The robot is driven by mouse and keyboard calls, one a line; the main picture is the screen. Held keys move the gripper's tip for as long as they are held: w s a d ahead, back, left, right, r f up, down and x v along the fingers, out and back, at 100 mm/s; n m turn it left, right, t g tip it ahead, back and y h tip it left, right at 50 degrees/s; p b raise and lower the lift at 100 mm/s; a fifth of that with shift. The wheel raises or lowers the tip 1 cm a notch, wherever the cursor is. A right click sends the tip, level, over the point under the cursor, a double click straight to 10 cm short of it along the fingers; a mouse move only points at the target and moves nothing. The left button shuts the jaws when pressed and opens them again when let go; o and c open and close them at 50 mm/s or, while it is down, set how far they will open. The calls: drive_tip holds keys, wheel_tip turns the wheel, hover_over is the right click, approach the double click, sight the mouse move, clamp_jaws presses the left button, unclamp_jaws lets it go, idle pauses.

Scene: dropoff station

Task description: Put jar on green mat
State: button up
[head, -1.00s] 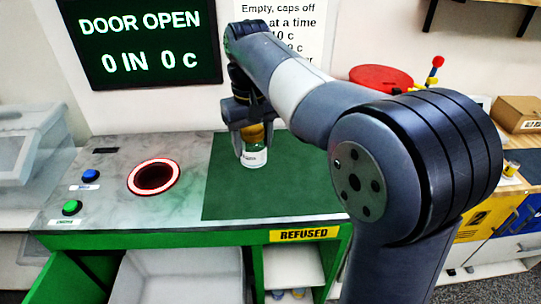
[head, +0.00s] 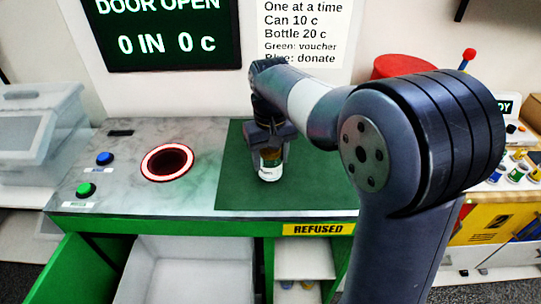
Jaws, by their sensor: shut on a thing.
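The jar (head: 270,172) has a brownish upper part and a pale label with some green. It is upright over the green mat (head: 310,192), towards the mat's left side. My gripper (head: 269,146) points down and is shut on the jar's upper part. The jar's base appears at or just above the mat; I cannot tell whether it touches. The gripper's fingers partly hide the jar's top, and my arm hides the mat's right part.
A round hole with a red-lit rim (head: 167,162) is left of the mat. A blue button (head: 105,158) and a green button (head: 86,189) are farther left. An open green door (head: 75,270) and a white bin (head: 195,270) are below the counter. The mat's front is clear.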

drive_tip(key=shift+f, duration=0.1)
drive_tip(key=o, duration=1)
drive_tip(key=shift+o, duration=0.2)
wheel_tip(320, 180, up, 12)
drive_tip(key=shift+r+p, duration=0.15)
drive_tip(key=shift+p, duration=0.2)
